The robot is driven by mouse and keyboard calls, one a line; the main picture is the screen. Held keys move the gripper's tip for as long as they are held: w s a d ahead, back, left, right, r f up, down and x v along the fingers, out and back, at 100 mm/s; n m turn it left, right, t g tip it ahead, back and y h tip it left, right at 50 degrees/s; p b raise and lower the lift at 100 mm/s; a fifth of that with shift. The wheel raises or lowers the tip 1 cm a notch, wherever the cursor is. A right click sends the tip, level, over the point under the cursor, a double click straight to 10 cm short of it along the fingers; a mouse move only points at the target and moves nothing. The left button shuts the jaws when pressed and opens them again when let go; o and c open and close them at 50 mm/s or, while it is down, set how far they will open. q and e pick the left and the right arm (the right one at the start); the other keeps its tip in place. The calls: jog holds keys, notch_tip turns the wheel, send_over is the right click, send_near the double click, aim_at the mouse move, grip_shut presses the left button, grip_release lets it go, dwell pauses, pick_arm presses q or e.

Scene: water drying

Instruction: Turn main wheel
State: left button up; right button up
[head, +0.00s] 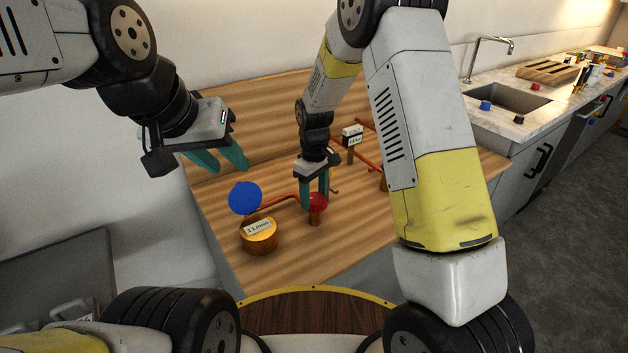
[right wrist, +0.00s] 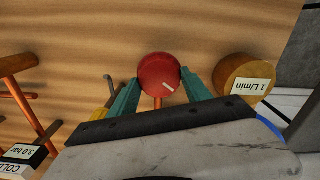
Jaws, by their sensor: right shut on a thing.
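The red wheel (head: 318,201) stands on a copper pipe on the wooden board. It is round with a white mark, and shows in the right wrist view (right wrist: 159,74). My right gripper (head: 315,199) has one teal finger on each side of the red wheel, shut on it. In the right wrist view the fingers of my right gripper (right wrist: 159,88) touch or nearly touch its sides. My left gripper (head: 222,160) hangs at the upper left, over the board, with nothing visible in it. Its two teal fingers look apart.
A blue disc (head: 245,198) and a round wooden gauge (head: 259,238) labelled 1 L/min are left of the red wheel. A small labelled sign (head: 352,135) and copper pipes (head: 366,158) stand behind. A sink (head: 505,97) and counter lie at the right.

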aim_at(315, 197)
jog(key=shift+m, duration=0.3)
jog(key=m, duration=0.3)
jog(key=shift+m, duration=0.3)
jog(key=shift+d+m, duration=0.1)
jog(key=shift+m, duration=1.7)
jog(key=shift+w, duration=0.1)
jog(key=o, duration=1.4)
jog(key=shift+r, duration=3.9)
jog(key=shift+r, duration=0.1)
